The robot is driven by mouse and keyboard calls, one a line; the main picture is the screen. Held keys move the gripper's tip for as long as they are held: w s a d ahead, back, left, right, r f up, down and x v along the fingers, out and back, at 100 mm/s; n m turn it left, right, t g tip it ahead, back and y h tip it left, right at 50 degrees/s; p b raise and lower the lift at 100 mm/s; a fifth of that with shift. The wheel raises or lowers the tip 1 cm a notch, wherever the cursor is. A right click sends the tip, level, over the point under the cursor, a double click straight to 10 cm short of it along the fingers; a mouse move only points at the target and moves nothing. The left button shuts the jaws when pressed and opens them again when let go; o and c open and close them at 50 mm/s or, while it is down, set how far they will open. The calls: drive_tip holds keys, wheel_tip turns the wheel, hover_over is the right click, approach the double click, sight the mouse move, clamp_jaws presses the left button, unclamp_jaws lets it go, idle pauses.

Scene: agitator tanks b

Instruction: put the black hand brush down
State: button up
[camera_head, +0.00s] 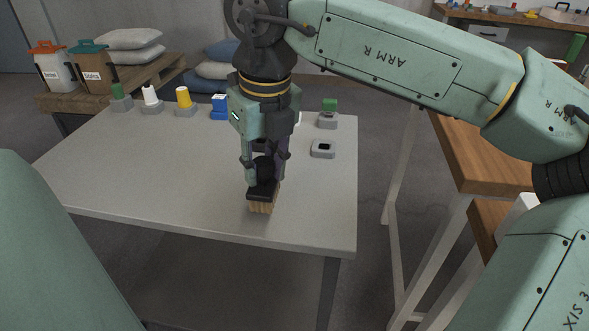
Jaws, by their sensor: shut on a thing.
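The black hand brush (263,191) has a dark back and pale tan bristles that point down. It is at the front middle of the grey table (150,190), near the front edge. My gripper (266,170) points down from above and is shut on the brush. The bristle ends appear at or just above the tabletop; I cannot tell whether they touch it. My gripper hides part of the brush's upper side.
Along the table's back stand several grey holders with green, white, yellow and blue (219,106) pieces. A grey holder with a dark opening (323,149) sits at the right. The table's left and middle are clear. A wooden bench (480,160) stands to the right.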

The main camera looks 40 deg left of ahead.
drive_tip(key=shift+w+d+f+p, duration=0.2)
drive_tip(key=shift+w+d+f, duration=0.1)
drive_tip(key=shift+w+f, duration=0.5)
drive_tip(key=shift+w+d+f+p, duration=0.15)
drive_tip(key=shift+w+d+f, duration=0.1)
drive_tip(key=shift+w+f, duration=0.55)
drive_tip(key=shift+w+d+f+p, duration=0.25)
drive_tip(key=shift+w+f, duration=0.3)
drive_tip(key=shift+w, duration=0.5)
drive_tip(key=o, duration=1)
drive_tip(key=shift+r, duration=0.1)
wheel_tip(320, 180, up, 12)
drive_tip(key=d, duration=0.2)
drive_tip(key=shift+s, duration=0.15)
drive_tip(key=shift+a, duration=0.1)
